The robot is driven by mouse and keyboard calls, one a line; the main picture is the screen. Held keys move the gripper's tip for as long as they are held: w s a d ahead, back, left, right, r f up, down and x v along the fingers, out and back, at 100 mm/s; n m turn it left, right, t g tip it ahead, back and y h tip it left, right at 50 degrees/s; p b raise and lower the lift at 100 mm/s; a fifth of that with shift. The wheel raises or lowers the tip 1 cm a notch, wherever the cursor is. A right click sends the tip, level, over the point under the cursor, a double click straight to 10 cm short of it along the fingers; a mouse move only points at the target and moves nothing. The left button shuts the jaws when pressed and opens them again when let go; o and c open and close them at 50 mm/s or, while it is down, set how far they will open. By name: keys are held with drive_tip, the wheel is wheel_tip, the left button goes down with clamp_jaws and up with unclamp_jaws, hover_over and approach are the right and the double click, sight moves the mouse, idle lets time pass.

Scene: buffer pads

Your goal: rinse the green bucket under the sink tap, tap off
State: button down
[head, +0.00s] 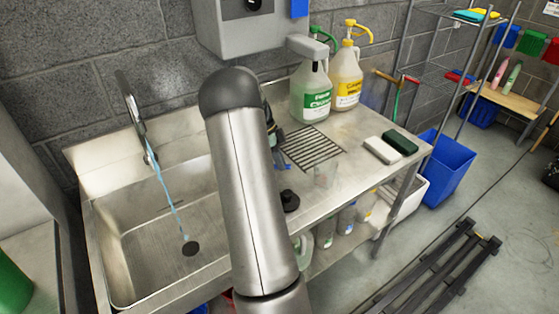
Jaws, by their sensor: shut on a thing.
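The steel sink basin (150,235) is at the left. Its tap (135,112) stands at the back wall, and a thin blue stream (167,187) runs from it to the dark drain (191,248). The visible part of the basin holds no bucket. A green rounded thing (12,288), perhaps a bucket, is cut off at the lower left edge. A small green bucket-like container (532,42) is at the far right by the shelves. My arm link covers the middle of the view and hides my gripper, with only small dark parts showing at its right side.
Green-labelled (312,94) and yellow (346,78) pump bottles stand on the counter (345,150). A blue bin (446,170) and dark rack (440,268) are on the floor.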

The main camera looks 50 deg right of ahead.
drive_tip(key=m, duration=0.1)
drive_tip(key=a+m+y+b, duration=0.1)
drive_tip(key=shift+s+a+m, duration=0.15)
drive_tip(key=shift+s+m, duration=0.15)
drive_tip(key=shift+s, duration=0.1)
drive_tip(key=m, duration=0.1)
drive_tip(key=a+m+y, duration=0.1)
drive_tip(key=shift+s+a+m, duration=0.3)
drive_tip(key=shift+m, duration=0.1)
drive_tip(key=shift+a+r+m+t+y, duration=0.1)
drive_tip(key=shift+a+m+t+y, duration=0.2)
drive_tip(key=shift+a+m+y, duration=0.65)
drive_tip(key=shift+a+m+t+p, duration=0.2)
drive_tip(key=shift+a+m+p, duration=0.15)
drive_tip(key=shift+m, duration=0.55)
drive_tip(key=shift+a+m+t+p, duration=0.2)
drive_tip(key=shift+a+m, duration=0.15)
drive_tip(key=shift+m, duration=0.5)
drive_tip(key=shift+w+y, duration=0.1)
drive_tip(key=shift+y, duration=0.15)
drive_tip(key=c, duration=1.4)
unclamp_jaws()
